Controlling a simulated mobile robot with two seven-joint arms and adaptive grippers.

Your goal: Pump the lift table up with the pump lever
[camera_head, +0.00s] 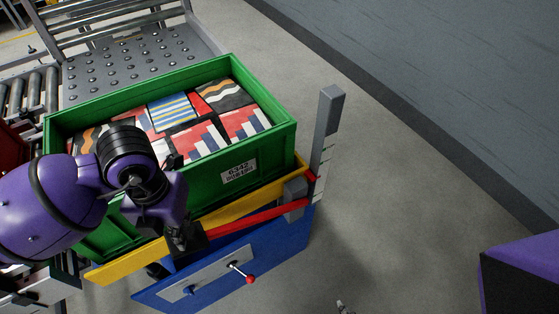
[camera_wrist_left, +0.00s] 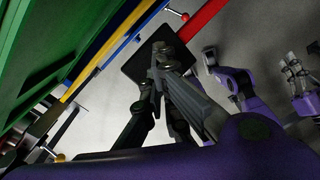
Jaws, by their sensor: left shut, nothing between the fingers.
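The lift table has a yellow top frame (camera_head: 225,204) and a blue base (camera_head: 290,245). Its red pump lever (camera_head: 255,218) runs along the near side and ends in a black pad (camera_head: 192,243). The lever also shows in the left wrist view (camera_wrist_left: 203,18), with its black pad (camera_wrist_left: 133,68). My left gripper (camera_head: 178,236) is shut and empty, its fingers (camera_wrist_left: 160,55) over the pad; I cannot tell whether they touch it. A tip of my right gripper (camera_head: 343,307) shows at the bottom edge, its fingers too little visible to judge.
A green crate (camera_head: 205,205) with patterned boxes stands on the table. A grey post (camera_head: 327,115) with scale marks rises at its right end. A small red-knobbed lever (camera_head: 249,279) sits on the base panel. A roller conveyor (camera_head: 30,90) is at left. Floor at right is clear.

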